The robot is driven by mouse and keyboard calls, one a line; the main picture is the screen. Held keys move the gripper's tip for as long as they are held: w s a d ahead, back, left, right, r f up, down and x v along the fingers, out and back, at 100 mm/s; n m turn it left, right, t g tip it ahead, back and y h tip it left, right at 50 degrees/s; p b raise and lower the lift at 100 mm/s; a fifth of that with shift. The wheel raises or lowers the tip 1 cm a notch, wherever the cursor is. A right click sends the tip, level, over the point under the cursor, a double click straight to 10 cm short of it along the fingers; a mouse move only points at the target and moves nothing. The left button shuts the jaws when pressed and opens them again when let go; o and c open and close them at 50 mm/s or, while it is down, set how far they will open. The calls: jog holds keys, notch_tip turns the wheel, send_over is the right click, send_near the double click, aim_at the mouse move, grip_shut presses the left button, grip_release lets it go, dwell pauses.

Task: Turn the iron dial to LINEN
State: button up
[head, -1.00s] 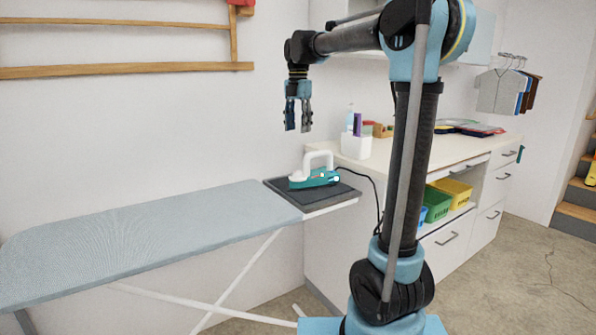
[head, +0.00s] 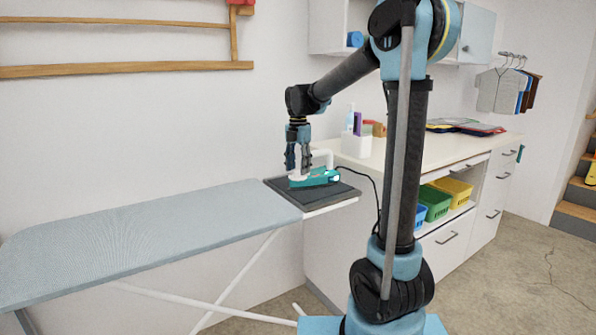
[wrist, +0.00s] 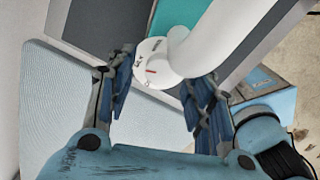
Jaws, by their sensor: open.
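The teal and white iron (head: 318,178) rests on the dark pad at the right end of the ironing board. Its round white dial (wrist: 152,70) shows in the wrist view, with a red mark and small dark lettering too small to read. The iron's white handle (wrist: 215,38) rises beside the dial. My gripper (head: 298,170) points down at the iron in the head view. In the wrist view my gripper (wrist: 158,95) is open, one finger to each side of the dial, which lies beyond the fingertips. I cannot tell whether either finger touches it.
The ironing board (head: 140,235) extends left, and the dark pad (head: 335,195) lies under the iron. A black cord (head: 372,182) runs from the iron beside the counter (head: 400,158). A white container (head: 356,145) stands on the counter close behind the iron.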

jog(key=shift+f, duration=0.65)
jog(key=shift+c, duration=0.5)
jog(key=c, duration=1)
jog(key=shift+m, duration=3)
jog(key=o, duration=1.1)
